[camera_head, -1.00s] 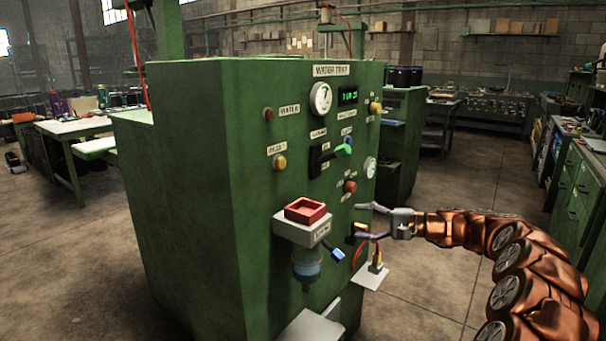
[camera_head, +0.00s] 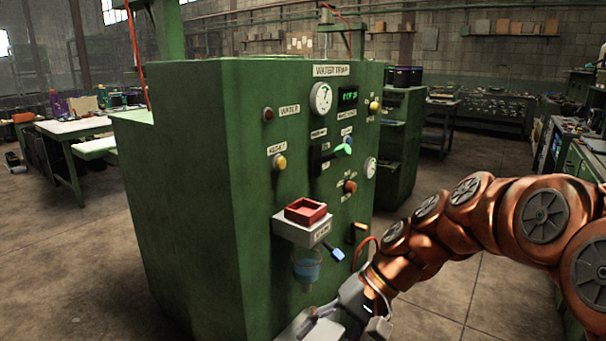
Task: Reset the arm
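My copper segmented arm (camera_head: 480,215) comes in from the right edge, arches over and reaches down to the left. My gripper (camera_head: 312,318) is low in front of the green machine, at the bottom edge of the picture. Its grey body shows, and a finger overlaps a pale ledge at the machine's foot. The fingertips are partly cut off or hidden, so I cannot tell whether it is open or shut, or touching the ledge.
The green machine (camera_head: 185,200) labelled as a water trap fills the centre. A white bracket with a red square tray (camera_head: 305,211) juts from its front, with a blue cup (camera_head: 306,272) below. A red cable passes by my arm.

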